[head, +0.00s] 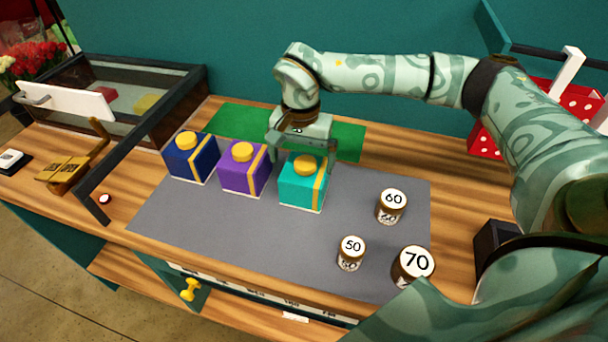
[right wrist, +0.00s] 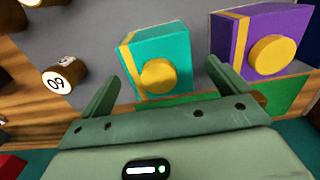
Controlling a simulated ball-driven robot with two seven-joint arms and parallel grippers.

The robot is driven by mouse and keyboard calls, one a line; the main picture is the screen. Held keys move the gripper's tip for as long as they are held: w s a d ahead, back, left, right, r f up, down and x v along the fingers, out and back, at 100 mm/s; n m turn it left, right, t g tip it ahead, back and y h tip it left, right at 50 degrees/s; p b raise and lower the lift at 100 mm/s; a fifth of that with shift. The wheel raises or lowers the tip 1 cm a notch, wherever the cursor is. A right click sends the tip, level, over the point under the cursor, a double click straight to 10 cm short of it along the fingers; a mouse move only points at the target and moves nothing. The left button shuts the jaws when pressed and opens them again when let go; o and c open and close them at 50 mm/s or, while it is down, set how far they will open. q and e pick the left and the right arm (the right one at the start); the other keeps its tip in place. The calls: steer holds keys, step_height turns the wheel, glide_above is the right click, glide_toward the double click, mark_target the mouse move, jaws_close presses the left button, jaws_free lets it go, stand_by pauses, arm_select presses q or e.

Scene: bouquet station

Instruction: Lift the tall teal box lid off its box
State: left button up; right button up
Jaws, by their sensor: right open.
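The tall teal box lid (head: 292,190) has a yellow knob on top and a yellow stripe. It sits upright on the grey mat, with a thin pale edge at its foot; the box under it is hidden. The lid also shows in the right wrist view (right wrist: 174,46), with its knob facing the camera. My right gripper (head: 301,158) is open and empty just behind and above the lid. In the right wrist view its two fingers (right wrist: 163,75) point toward the lid, one to each side, and I see no contact. My left gripper is not in view.
A purple box (head: 238,180) stands close left of the teal one, with a blue box (head: 185,163) beyond it. Several numbered jars, including one marked 60 (head: 391,210), stand to the right on the grey mat (head: 210,222). A green mat (head: 228,122) lies behind.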

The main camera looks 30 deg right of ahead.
mark_target(304, 166)
steer(key=shift+f, duration=0.35)
steer(key=shift+s+f, duration=0.15)
steer(key=shift+f, duration=0.25)
steer(key=f, duration=0.3)
steer(key=f+b, duration=0.1)
steer(key=shift+d+f, duration=0.2)
steer(key=shift+d, duration=0.05)
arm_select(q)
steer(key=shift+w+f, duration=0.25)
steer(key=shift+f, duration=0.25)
arm_select(e)
steer(key=c, duration=0.7)
steer(key=shift+c, duration=0.2)
steer(key=shift+r, duration=0.15)
